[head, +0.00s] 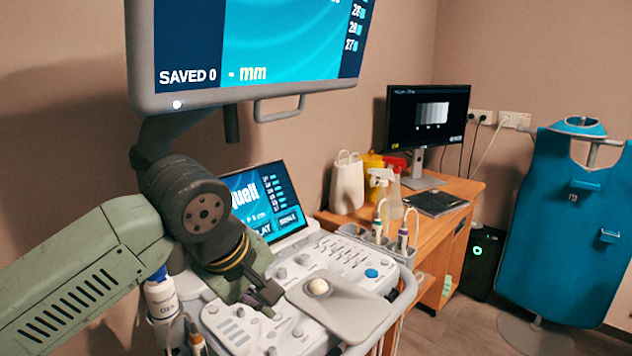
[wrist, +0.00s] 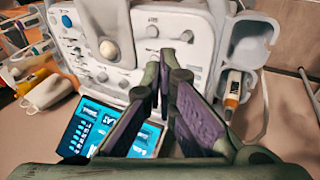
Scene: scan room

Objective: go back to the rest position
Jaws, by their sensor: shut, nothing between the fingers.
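My gripper (head: 262,297) hangs over the left part of the control panel of the ultrasound machine (head: 352,262), at the end of my green arm, which comes in from the left. In the wrist view my gripper (wrist: 165,85) shows its two fingers with the tips close together and nothing between them. The panel (wrist: 195,60) with its knobs and trackball lies beyond the fingertips there. I cannot tell whether the fingertips touch the panel.
A large monitor (head: 180,101) on its stand rises above my arm. A tilted touch screen (head: 286,214) stands behind the panel. Probes and bottles hang at the panel's sides. A wooden desk (head: 462,188) and a blue apron on a stand (head: 560,230) are at the right.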

